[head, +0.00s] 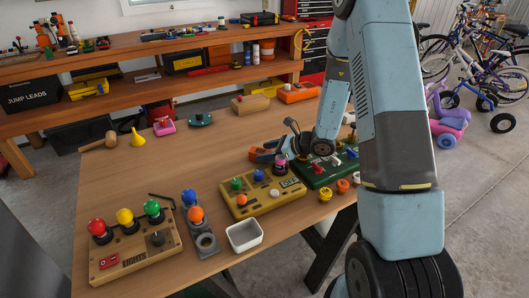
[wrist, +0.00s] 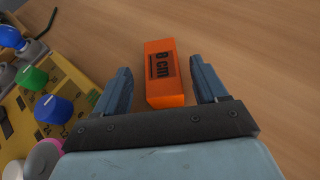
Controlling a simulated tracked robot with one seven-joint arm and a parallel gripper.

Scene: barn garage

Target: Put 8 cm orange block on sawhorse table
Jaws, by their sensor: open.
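The orange block (wrist: 167,72), marked "8 cm", shows at the centre of the wrist view, with wood surface around it. My gripper (wrist: 160,69) is open, with one finger on each side of the block and a visible gap at each side. The block's near end reaches close to the gripper's palm. In the head view, orange (head: 259,155) shows at my gripper, over the sawhorse table (head: 150,178), behind the yellow control panel. Whether the block touches the tabletop is hard to tell.
A yellow panel with knobs (head: 262,196) and a green panel (head: 318,172) stand close to my gripper. A lights panel (head: 130,250), a white tray (head: 244,236) and an orange item (head: 298,92) are also on the table. The table's left middle is clear.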

